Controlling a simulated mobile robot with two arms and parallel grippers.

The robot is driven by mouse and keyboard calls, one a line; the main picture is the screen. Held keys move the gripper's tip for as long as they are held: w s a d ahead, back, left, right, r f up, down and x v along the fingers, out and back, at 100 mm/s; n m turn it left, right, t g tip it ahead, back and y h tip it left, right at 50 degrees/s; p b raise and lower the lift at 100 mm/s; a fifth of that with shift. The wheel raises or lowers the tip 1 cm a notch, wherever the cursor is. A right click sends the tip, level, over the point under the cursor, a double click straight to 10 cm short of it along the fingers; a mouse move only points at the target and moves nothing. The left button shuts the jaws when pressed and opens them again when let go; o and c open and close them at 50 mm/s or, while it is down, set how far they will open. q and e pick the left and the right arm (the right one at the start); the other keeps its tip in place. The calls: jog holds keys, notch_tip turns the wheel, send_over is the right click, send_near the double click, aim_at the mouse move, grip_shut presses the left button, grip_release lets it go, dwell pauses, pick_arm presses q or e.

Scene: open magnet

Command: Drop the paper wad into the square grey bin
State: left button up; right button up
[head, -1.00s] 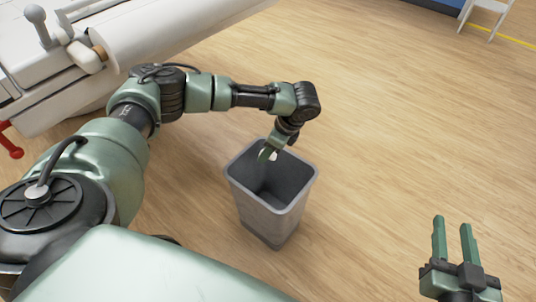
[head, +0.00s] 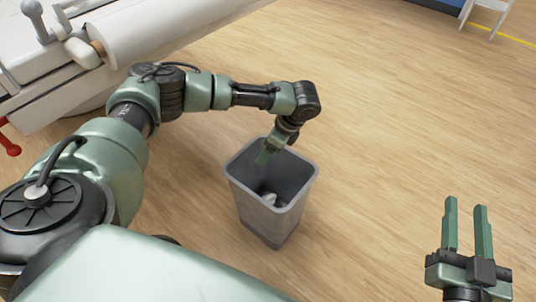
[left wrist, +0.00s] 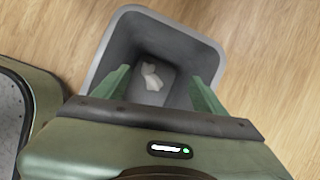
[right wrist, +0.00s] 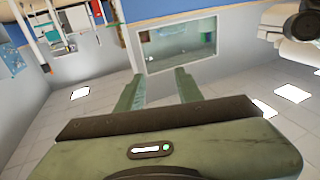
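The square grey bin (head: 262,216) stands upright on the wooden floor in the middle of the head view. The white paper wad (head: 270,198) lies inside it, low down; it also shows in the left wrist view (left wrist: 152,77) between the fingers and below them. My left gripper (head: 263,157) points down into the bin's mouth. Its fingers are apart and empty in the left wrist view (left wrist: 160,85). My right gripper (head: 467,228) is at the lower right of the head view, away from the bin, with its two fingers apart and nothing between them.
A white bed-like machine (head: 150,40) fills the upper left. A white chair (head: 487,14) stands far off at the top right. The wooden floor (head: 400,120) right of the bin is clear.

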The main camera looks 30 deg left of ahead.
pick_arm(q)
jog(key=p+v, duration=0.3)
jog(key=v, duration=0.4)
jog(key=shift+d+r, duration=0.2)
jog(key=shift+r, duration=0.15)
pick_arm(e)
jog(key=s+d+f+g+h, duration=0.1)
jog(key=s+f+g, duration=0.1)
jog(key=f, duration=0.4)
jog(key=s+d+f+g+h, duration=0.1)
jog(key=s+d+f+g, duration=0.1)
jog(key=f+g, duration=0.3)
jog(key=shift+s+f+g+h, duration=0.3)
jog(key=shift+s+f, duration=0.15)
jog(key=shift+f, duration=0.2)
